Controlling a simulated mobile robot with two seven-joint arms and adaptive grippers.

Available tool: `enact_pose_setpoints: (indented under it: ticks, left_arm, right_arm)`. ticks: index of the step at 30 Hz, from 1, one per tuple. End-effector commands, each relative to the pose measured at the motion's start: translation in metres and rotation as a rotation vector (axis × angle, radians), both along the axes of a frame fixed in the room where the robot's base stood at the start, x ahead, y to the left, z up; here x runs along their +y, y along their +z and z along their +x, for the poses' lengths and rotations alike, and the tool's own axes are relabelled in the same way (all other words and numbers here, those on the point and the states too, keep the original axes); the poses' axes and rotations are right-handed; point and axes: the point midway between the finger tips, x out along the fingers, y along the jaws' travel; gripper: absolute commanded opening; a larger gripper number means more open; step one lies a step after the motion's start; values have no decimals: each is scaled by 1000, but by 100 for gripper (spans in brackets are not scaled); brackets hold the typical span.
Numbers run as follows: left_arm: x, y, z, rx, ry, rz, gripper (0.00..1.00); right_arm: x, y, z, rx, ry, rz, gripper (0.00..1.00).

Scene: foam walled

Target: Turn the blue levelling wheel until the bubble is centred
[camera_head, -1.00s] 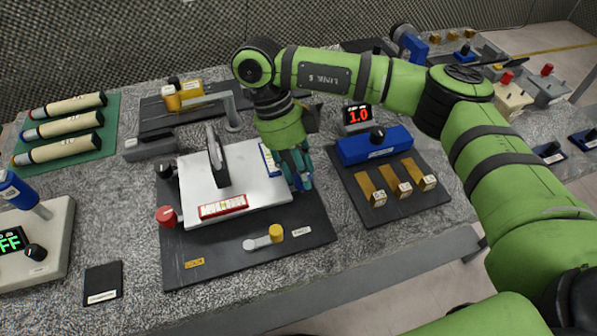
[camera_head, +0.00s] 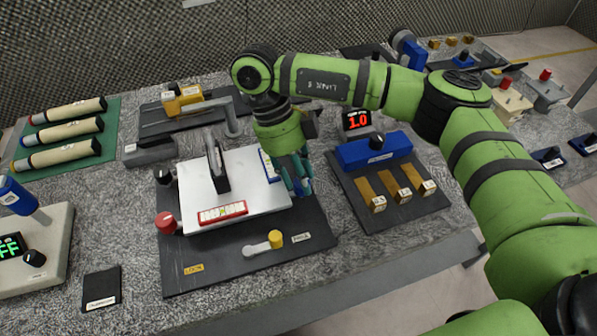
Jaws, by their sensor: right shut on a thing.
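A white plate (camera_head: 253,196) with an upright dark handle (camera_head: 216,165) sits on a dark base (camera_head: 215,268). A red-framed level vial (camera_head: 222,213) lies along its front edge and a blue-framed vial (camera_head: 268,165) near its right edge. Their bubbles are too small to make out. My right gripper (camera_head: 298,182) points down at the plate's right edge, shut on what appears to be the blue levelling wheel, which its fingers mostly hide. A red knob (camera_head: 166,222) and a black knob (camera_head: 163,177) stand at the plate's left. My left gripper is out of view.
A yellow-knobbed lever (camera_head: 275,240) is on the base in front of the plate. A blue block (camera_head: 372,150) with brass pieces stands close on the right, below a red "1.0" display (camera_head: 357,120). Rolls (camera_head: 65,133) lie on a green mat at left.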

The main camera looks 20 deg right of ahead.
Motion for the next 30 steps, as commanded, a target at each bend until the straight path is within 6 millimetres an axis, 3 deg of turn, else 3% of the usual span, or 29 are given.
enact_pose_setpoints:
  ticks: [1, 9, 10, 11, 30]
  left_arm:
    - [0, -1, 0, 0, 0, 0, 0]
    - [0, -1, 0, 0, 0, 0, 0]
    - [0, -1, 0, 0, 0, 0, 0]
    - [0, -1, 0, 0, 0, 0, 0]
    - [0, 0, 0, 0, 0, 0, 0]
  right_arm:
    - [0, -5, -7, 28, 22, -9, 6]
    - [0, -5, -7, 28, 22, -9, 6]
    - [0, -5, -7, 28, 22, -9, 42]
    - [0, -5, -7, 28, 21, -9, 55]
    - [1, -1, -4, 17, 17, -8, 56]
